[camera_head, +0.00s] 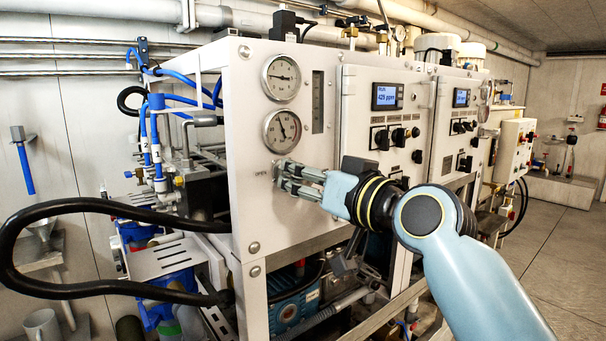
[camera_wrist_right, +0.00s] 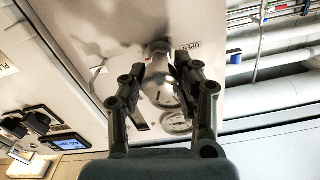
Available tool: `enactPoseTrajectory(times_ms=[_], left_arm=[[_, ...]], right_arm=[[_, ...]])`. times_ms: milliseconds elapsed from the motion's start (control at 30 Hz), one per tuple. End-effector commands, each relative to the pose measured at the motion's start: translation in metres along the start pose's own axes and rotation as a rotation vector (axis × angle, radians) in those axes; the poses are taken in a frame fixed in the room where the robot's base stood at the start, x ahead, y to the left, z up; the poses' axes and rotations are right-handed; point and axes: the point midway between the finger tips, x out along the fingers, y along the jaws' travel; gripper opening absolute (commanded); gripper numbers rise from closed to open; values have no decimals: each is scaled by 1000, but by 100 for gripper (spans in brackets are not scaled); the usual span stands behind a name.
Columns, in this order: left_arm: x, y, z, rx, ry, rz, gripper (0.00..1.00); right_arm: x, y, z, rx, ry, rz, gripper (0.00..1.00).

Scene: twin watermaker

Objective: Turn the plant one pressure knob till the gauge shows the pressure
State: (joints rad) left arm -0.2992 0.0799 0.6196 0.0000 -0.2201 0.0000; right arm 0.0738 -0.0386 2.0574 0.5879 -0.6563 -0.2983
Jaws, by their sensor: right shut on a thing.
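The right gripper (camera_head: 284,176) is at the white front panel of the near unit (camera_head: 325,190), just below two round gauges. It is shut on the pressure knob. In the right wrist view the silver, rounded knob (camera_wrist_right: 160,75) sits between the two fingers of the gripper (camera_wrist_right: 164,76). In the head view the fingers hide most of the knob. The upper gauge (camera_head: 282,78) and the lower gauge (camera_head: 282,131) have white dials with dark needles; their numbers are too small to read. Part of a gauge (camera_wrist_right: 178,123) shows beyond the knob in the wrist view. My left gripper is out of view.
A display reading about 425 ppm (camera_head: 387,96) sits above dark rotary switches (camera_head: 398,137). A second unit (camera_head: 458,125) stands beyond. A thick black hose (camera_head: 90,205) loops at the left. The floor (camera_head: 560,235) at the right is clear.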

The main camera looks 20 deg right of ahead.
Motion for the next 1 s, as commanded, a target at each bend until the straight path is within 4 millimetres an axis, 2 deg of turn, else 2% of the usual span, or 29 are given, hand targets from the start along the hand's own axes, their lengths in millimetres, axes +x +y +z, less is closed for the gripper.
enactPoseTrajectory(times_ms=[600,1000], left_arm=[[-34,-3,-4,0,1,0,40],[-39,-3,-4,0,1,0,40]], right_arm=[[0,0,-2,384,-1,0,0],[0,1,0,478,1,0,0]])
